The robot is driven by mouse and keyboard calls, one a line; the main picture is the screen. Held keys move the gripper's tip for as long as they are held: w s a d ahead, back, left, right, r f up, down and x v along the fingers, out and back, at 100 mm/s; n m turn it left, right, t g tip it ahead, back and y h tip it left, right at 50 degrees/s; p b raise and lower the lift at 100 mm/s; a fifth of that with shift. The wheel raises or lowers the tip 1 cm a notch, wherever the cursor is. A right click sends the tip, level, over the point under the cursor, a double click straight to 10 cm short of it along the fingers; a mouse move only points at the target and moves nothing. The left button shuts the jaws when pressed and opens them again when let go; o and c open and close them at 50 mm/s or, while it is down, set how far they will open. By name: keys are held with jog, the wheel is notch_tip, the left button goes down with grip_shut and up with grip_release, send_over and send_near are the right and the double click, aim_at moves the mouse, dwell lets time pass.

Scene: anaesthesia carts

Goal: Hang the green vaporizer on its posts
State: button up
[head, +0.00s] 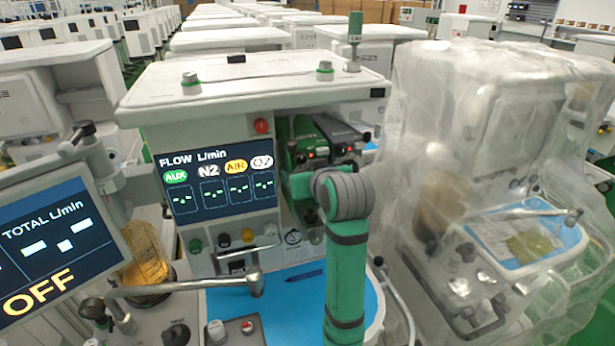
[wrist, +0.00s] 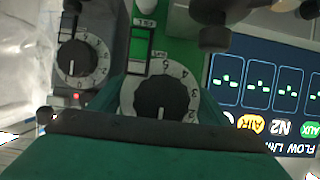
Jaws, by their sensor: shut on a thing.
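The green vaporizer (wrist: 150,52) shows close up in the wrist view, with a white numbered dial and a dark knob. My gripper (wrist: 160,92) is shut on it, with dark green fingers on both sides of the dial. In the head view my gripper (head: 300,186) is at the cart's recess, right of the flow screen, and mostly hidden by my wrist.
A dark grey vaporizer (wrist: 82,60) stands close beside the green one; it is at the recess's right in the head view (head: 336,130). The flow screen (head: 218,180) borders the left. A blue work surface (head: 290,300) lies below. A plastic-wrapped cart (head: 480,150) stands right.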

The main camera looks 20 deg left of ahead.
jog(key=w+a, duration=0.3)
jog(key=w, duration=0.2)
jog(key=shift+a, duration=0.35)
dwell(0.4)
jog(key=shift+s, duration=0.15)
dwell(1.2)
dwell(0.6)
jog(key=shift+f, duration=1.25)
jog(key=o, duration=2.2)
jog(key=shift+c, duration=0.2)
jog(key=shift+f, duration=0.1)
